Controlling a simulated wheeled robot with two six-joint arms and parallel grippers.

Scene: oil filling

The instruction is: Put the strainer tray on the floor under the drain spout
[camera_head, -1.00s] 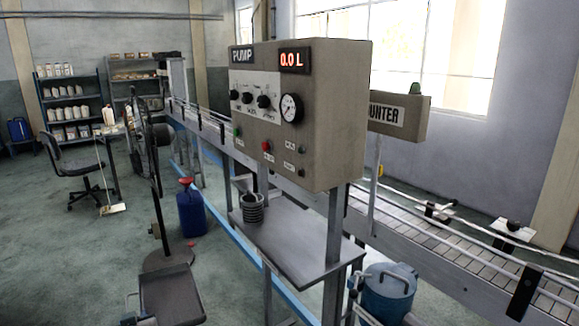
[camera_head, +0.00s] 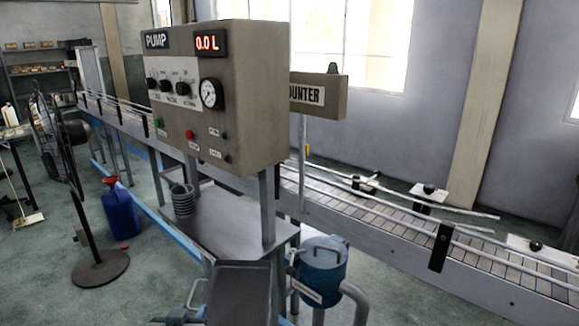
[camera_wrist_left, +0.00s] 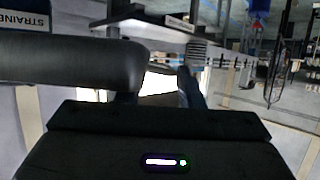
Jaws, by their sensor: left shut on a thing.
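The dark, flat strainer tray (camera_head: 240,290) is at the bottom middle of the head view, its lower part cut off by the picture edge. It overlaps the lower front of the pump stand in the picture and is held up off the floor. My left gripper (camera_head: 183,316) is at the bottom edge, shut on the tray's grey loop handle (camera_head: 195,295). A blue canister (camera_head: 323,268) with a label stands right of the tray. A grey curved pipe (camera_head: 356,298), which looks like the drain spout, bends down at its right. My right gripper is out of view.
The pump box (camera_head: 215,95) stands over a grey shelf (camera_head: 215,222) with a coil (camera_head: 182,200). A conveyor (camera_head: 400,225) runs behind. A blue jug (camera_head: 120,212) and a round black stand base (camera_head: 100,268) are left, with open floor around them.

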